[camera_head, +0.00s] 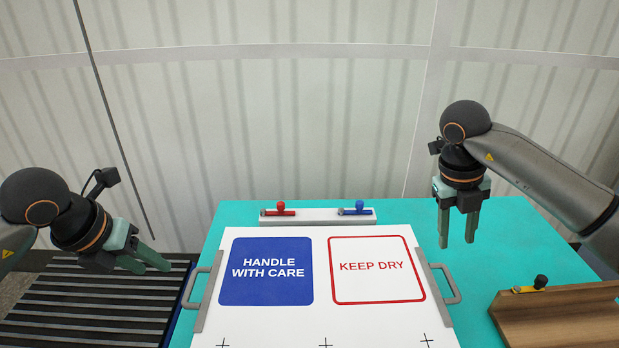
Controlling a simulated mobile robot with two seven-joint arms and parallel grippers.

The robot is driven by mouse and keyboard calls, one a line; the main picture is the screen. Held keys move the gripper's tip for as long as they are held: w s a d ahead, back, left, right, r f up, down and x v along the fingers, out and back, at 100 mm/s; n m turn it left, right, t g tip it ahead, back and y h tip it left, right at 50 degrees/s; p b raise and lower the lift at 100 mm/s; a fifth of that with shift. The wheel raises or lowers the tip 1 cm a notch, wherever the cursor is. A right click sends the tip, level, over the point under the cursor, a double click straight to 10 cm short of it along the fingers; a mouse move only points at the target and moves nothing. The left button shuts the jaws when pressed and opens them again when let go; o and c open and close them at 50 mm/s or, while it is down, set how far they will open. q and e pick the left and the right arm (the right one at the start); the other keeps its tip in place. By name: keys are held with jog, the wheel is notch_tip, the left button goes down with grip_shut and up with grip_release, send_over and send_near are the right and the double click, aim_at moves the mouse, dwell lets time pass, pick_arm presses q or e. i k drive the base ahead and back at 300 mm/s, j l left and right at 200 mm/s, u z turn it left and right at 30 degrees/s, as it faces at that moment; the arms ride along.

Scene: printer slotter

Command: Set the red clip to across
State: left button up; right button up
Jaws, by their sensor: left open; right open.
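The red clip (279,210) sits on the white bar (318,217) at the far edge of the board, at its left end. Its red knob stands up and its flat lever lies level along the bar. My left gripper (150,262) is open and empty, left of the board and above the dark slatted surface. My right gripper (457,242) is open and empty, pointing down to the right of the board, above the turquoise table. Both grippers are apart from the clip.
A blue clip (357,208) sits on the same bar's right end. The white board (270,328) bears blue and red printed labels and has grey side handles (446,284). A wooden block (560,318) with a black knob stands at right. The turquoise table (510,235) is clear behind it.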

aim_at(280, 205)
jog(key=k, duration=1)
